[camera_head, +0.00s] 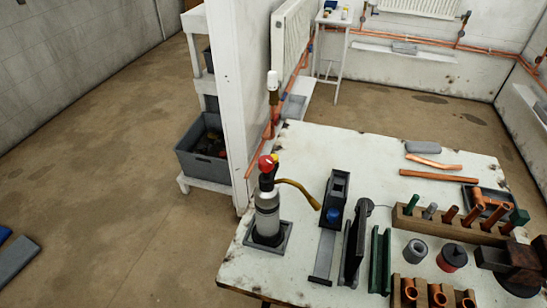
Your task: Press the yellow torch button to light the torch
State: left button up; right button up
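The torch (267,212) stands upright in a grey square tray (281,246) at the left part of the white workbench (301,148). It has a grey-white cylinder, a red knob (266,163) on top and a curved brass tube (302,192) reaching to the right. A small yellow spot (275,157) beside the red knob looks like the button, but it is tiny here. No flame shows at the tube's end. Neither of my grippers is in view, and nothing touches the torch.
Right of the torch are a dark holder with a blue item (333,214), a black upright plate (353,250) and a green channel (380,261). A wooden rack (408,220) holds copper fittings. A white partition (240,90) stands behind the torch; the floor at left is mostly clear.

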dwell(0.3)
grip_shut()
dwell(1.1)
